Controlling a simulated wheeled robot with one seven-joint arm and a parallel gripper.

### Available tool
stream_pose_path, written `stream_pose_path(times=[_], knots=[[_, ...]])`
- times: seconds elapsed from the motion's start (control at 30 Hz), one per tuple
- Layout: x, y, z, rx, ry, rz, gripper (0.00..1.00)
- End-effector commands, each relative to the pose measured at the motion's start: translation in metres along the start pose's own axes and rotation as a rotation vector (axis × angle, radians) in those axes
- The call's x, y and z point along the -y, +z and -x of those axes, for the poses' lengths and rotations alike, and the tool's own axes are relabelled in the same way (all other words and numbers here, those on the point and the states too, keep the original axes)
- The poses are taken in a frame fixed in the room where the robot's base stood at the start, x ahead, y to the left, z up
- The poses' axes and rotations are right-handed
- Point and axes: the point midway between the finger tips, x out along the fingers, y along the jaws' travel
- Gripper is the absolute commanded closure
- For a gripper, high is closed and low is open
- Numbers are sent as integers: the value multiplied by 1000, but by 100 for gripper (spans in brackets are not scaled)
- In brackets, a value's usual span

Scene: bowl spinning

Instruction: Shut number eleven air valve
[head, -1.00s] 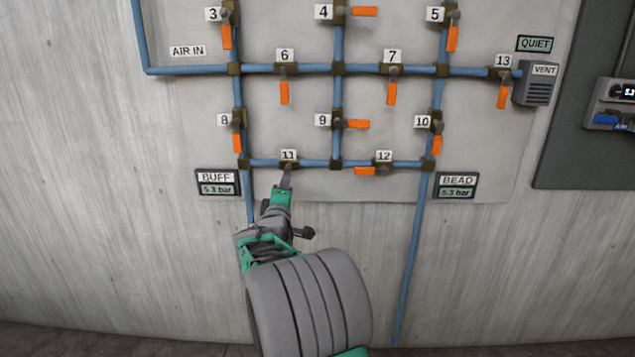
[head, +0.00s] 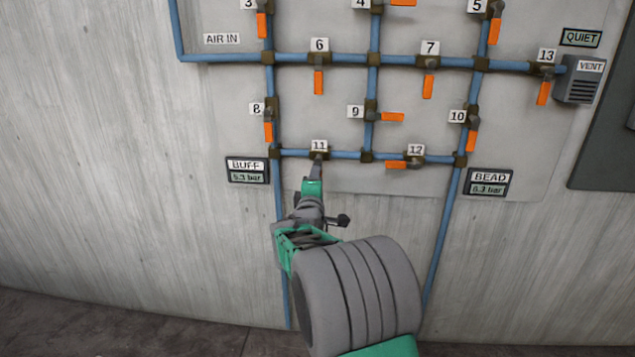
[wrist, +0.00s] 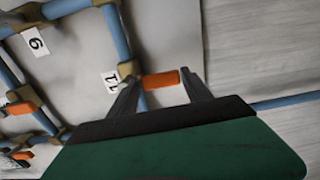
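The number eleven label (head: 319,146) sits on the lowest horizontal blue pipe, above its valve. My gripper (head: 315,172) is right below it and hides the valve handle in the head view. In the wrist view the orange handle (wrist: 162,79) lies across the gap between the two fingertips of my gripper (wrist: 158,74). It sticks out crosswise to its pipe, pointing down the wall. The fingers are spread, one near each end of the handle. I cannot tell whether either touches it. The number eleven label (wrist: 110,82) is beside the left finger.
Valve twelve (head: 405,165) is to the right on the same pipe, its handle along the pipe. Valve eight (head: 268,130) and valve nine (head: 390,117) are above. The BUFF gauge (head: 247,170) and BEAD gauge (head: 488,182) both read about 5.3 bar. The wall below is mostly bare.

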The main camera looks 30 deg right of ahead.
Motion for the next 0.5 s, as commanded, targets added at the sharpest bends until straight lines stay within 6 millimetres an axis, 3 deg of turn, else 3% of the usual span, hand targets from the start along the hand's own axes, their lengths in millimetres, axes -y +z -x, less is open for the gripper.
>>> stream_pose_path(times=[0.17, 0.5], knots=[[1, 2, 0, 3, -2, -1, 27], [0, 2, 8, 2, -3, -1, 27]])
